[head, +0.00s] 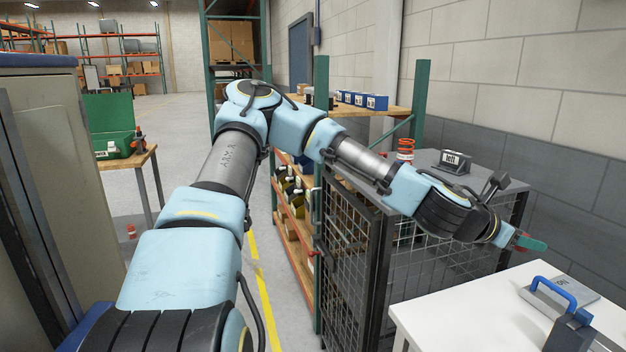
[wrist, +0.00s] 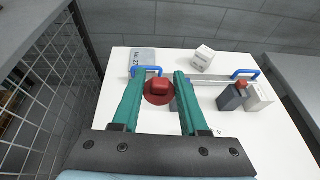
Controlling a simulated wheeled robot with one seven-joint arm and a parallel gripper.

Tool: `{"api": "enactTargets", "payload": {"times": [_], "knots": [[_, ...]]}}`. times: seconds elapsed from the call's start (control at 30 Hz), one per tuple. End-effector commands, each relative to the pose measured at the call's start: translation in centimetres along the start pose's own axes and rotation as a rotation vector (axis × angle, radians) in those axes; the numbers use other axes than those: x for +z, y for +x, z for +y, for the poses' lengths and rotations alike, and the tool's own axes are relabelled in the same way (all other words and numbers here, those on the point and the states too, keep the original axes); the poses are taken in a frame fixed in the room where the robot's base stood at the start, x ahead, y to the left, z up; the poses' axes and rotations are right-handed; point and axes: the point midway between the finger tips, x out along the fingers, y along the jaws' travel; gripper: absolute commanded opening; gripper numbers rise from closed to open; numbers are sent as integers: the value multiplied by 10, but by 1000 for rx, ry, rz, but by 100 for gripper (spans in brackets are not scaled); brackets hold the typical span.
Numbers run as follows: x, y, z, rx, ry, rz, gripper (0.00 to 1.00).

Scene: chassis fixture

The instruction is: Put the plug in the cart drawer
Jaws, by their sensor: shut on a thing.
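My gripper (head: 530,243) is at the end of my outstretched arm, at the right of the head view, above the white table. Its two green fingers (wrist: 154,96) show in the wrist view, shut on a red plug (wrist: 158,89) with a round, darker red flange. A small red part of the plug (head: 522,234) shows beside the fingers in the head view. I cannot make out any cart drawer in either view.
The white table (head: 440,312) carries a grey bar with blue handles (head: 557,292) and several blocks. A wire-mesh cage (head: 352,240) with a grey top stands beside the table. A beige cabinet (head: 60,160) is at the left.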

Motion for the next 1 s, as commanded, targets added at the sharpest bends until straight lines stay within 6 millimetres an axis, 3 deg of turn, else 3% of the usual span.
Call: {"api": "enactTargets", "payload": {"times": [0.33, 0.57, 0.77, 1.0], "knots": [[-55, 3, 39, 116, -49, 2, 0], [-115, -2, 83, 251, -105, 3, 0], [-202, -23, 144, 451, -185, 5, 0], [-297, -70, 210, 689, -282, 4, 0]]}}
